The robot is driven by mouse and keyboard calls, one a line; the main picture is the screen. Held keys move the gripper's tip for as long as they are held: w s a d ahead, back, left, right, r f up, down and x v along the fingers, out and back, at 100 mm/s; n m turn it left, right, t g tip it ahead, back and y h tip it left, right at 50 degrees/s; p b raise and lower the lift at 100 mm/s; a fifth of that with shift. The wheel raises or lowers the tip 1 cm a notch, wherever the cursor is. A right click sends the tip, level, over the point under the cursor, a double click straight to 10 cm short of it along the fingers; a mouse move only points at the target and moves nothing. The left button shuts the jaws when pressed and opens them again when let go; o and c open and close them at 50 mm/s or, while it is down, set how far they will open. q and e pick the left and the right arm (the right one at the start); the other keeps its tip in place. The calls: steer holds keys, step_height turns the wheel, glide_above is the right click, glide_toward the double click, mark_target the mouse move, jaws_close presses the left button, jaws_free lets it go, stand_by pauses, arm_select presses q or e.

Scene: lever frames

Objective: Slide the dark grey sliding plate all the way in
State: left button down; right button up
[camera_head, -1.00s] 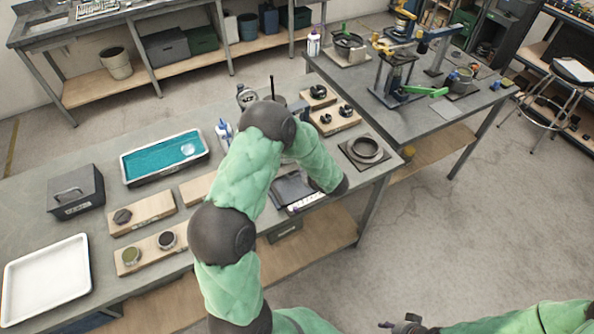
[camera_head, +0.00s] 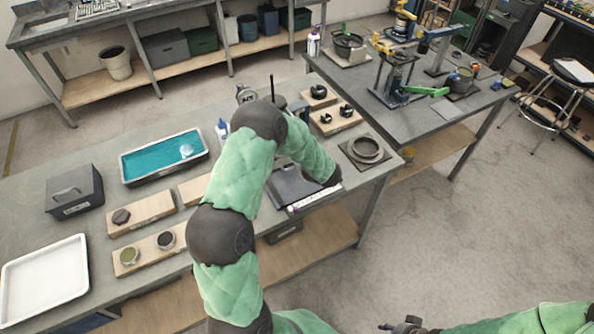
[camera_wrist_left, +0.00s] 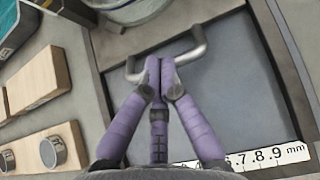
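The dark grey sliding plate (camera_head: 287,188) lies flat at the right part of the near workbench, partly hidden by my left arm. A white mm scale (camera_wrist_left: 262,157) runs along one plate edge. My right gripper (camera_head: 405,327) is small at the bottom edge, its fingers unclear.
Wooden blocks with round parts (camera_head: 150,250) and a teal-lined tray (camera_head: 163,160) stand left of the plate. A ring on a square base (camera_head: 366,150) sits close to its right. Another wooden block (camera_head: 334,121) lies behind. The floor in front is clear.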

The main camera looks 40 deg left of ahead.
arm_select(q)
steer(key=shift+w+a+b, duration=0.2)
steer(key=shift+w+a, duration=0.15)
steer(key=shift+a, duration=0.45)
steer(key=shift+w+a+b, duration=0.15)
steer(key=shift+w+a, duration=0.15)
steer(key=shift+a, duration=0.45)
steer(key=shift+s+d+r+p, duration=0.2)
steer(key=shift+s+d+r, duration=0.25)
steer(key=shift+d, duration=0.5)
steer(key=shift+s+d+r+p, duration=0.3)
steer(key=shift+d+r, duration=0.25)
steer(key=shift+d, duration=0.45)
steer(key=shift+s+d+r+p, duration=0.15)
steer(key=shift+s+d+r, duration=0.35)
steer(key=shift+d, duration=0.45)
steer(key=shift+f, duration=0.1)
